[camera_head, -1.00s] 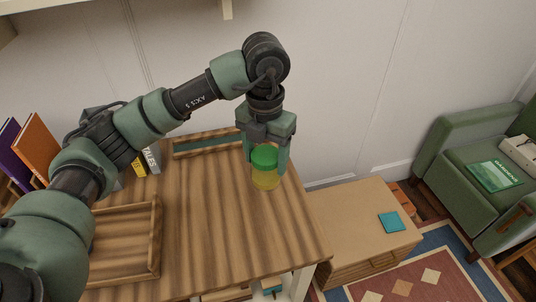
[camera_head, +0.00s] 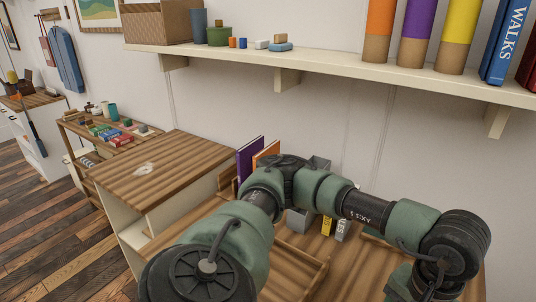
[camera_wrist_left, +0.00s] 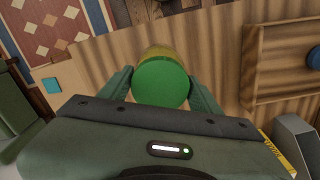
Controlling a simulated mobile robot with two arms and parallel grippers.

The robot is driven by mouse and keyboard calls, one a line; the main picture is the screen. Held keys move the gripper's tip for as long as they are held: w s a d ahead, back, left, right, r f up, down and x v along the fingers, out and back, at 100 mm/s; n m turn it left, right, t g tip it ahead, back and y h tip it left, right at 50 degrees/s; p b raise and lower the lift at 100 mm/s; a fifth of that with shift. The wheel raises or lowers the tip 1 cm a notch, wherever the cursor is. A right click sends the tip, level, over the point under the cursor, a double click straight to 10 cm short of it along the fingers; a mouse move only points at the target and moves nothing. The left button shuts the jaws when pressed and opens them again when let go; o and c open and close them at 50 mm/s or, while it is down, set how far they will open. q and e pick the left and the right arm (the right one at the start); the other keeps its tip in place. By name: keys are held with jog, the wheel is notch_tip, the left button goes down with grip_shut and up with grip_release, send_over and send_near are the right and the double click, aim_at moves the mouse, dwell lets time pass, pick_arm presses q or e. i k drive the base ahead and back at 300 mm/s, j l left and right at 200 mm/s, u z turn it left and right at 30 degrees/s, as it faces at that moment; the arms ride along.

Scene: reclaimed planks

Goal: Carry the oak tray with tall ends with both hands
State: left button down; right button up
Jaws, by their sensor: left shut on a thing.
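A wooden tray (camera_head: 316,284) lies on the striped wooden top, low in the head view and largely hidden by my left arm. In the left wrist view its rim (camera_wrist_left: 249,70) shows at the right, cut by the frame edge; I cannot tell if its ends are tall. A blue round thing (camera_wrist_left: 314,58) shows within that tray. My left gripper (camera_wrist_left: 162,80) is shut on a yellow jar with a green lid (camera_wrist_left: 160,84), held between its fingers over or on the wooden top. This gripper is below the head view. My right gripper is in no view.
A raised wooden cabinet top (camera_head: 165,170) stands left of my arm. Purple (camera_head: 249,158) and orange books stand behind the arm. A wall shelf (camera_head: 330,72) with tubes and books runs above. A low rack (camera_head: 110,135) with small items stands farther left.

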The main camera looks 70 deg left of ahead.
aim_at(278, 279)
jog(key=j+u, duration=0.15)
jog(key=u, duration=0.25)
jog(key=j+u, duration=0.15)
jog(key=u, duration=0.25)
jog(key=j+u, duration=0.2)
jog(key=u, duration=0.2)
